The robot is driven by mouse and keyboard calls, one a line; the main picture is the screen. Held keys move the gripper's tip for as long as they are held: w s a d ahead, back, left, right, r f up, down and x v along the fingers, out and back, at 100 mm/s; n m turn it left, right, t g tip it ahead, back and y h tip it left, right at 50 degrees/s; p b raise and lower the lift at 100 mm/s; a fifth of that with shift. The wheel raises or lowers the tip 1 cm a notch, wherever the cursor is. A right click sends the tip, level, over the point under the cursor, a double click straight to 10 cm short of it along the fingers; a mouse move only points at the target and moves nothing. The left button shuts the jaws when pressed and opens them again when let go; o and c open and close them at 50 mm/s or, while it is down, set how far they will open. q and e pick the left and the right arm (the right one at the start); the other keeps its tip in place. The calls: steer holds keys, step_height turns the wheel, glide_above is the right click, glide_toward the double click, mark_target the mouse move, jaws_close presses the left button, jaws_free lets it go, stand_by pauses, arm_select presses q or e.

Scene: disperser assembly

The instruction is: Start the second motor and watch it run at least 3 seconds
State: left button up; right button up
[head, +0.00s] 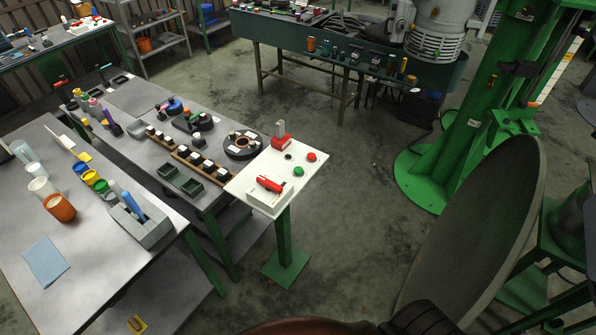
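A control stand has a white sloped panel (275,178) on a green post (285,232). On the panel are a red switch handle (270,184) on a white box, red and green push buttons (299,171) and a red block with a grey top (281,137). I cannot tell which motor is the second one, or whether any motor is turning. Neither of my grippers can be made out; a dark shape at the bottom edge is unclear.
A grey table (85,275) with cups and a tool caddy (140,220) stands at left, beside a workbench of parts (140,95). A green column (460,130) and a large dark disc (480,230) stand at right. The concrete floor (345,190) between is clear.

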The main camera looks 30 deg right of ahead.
steer(key=shift+c, duration=0.3)
jaws_close()
stand_by(0.3)
stand_by(1.2)
